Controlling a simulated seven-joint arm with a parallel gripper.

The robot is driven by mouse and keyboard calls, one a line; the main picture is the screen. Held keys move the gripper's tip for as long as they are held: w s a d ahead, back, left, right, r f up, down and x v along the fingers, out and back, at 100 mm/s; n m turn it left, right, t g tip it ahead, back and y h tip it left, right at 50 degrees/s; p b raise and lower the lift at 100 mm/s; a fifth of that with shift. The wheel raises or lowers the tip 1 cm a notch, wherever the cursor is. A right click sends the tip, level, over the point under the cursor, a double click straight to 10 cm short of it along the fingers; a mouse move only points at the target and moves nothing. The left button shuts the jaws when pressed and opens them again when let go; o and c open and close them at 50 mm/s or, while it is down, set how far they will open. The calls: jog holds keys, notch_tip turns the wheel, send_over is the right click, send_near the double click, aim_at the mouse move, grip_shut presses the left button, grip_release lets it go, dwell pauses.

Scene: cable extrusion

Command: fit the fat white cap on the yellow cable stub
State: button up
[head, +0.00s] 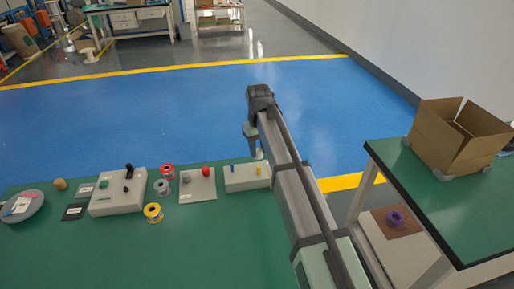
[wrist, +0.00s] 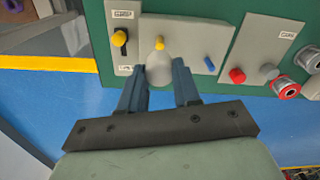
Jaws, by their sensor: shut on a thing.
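My gripper (head: 251,140) is beyond the far side of the pale block (head: 245,183). In the wrist view its two blue fingers (wrist: 160,88) are shut on the white cap (wrist: 159,70), a pale rounded piece. The cap also shows as a small pale shape below the gripper in the head view (head: 259,154). The yellow cable stub (wrist: 159,43) shows just past the cap's end, lined up with it in the wrist view. I cannot tell whether they touch. A blue stub (wrist: 209,62) stands on the same block, to the right in the wrist view.
A panel with a red knob (head: 205,171) and a grey knob is beside the block. Red and yellow spools, a control box (head: 117,195) and a round dish lie further left on the green table (head: 190,245). A cardboard box (head: 452,140) stands on another table at right.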

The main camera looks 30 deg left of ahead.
jog(key=shift+f, duration=0.15)
jog(key=shift+f, duration=3.4)
jog(key=shift+f, duration=0.1)
jog(key=o, duration=1.1)
jog(key=shift+o, duration=0.3)
jog(key=shift+o, duration=1.2)
